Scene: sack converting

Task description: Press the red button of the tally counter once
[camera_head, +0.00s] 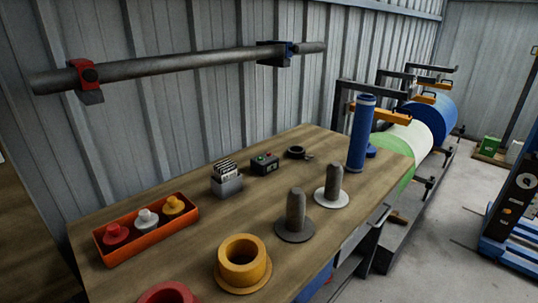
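The tally counter (264,166) is a small dark grey box standing upright on the wooden workbench (215,222), towards its back edge. Its top carries a small red button (268,154) and a green spot beside it. Both are small in this view, and I cannot tell whether the red button is up or pressed. Nothing covers the counter. My gripper is not in view.
A grey card holder (227,185) stands just left of the counter and a dark ring clamp (296,153) lies to its right. Two dark posts on discs (295,228) (331,194) stand in front. An orange tray (146,244), yellow flanged ring (242,263) and blue cylinder (361,133) are farther off.

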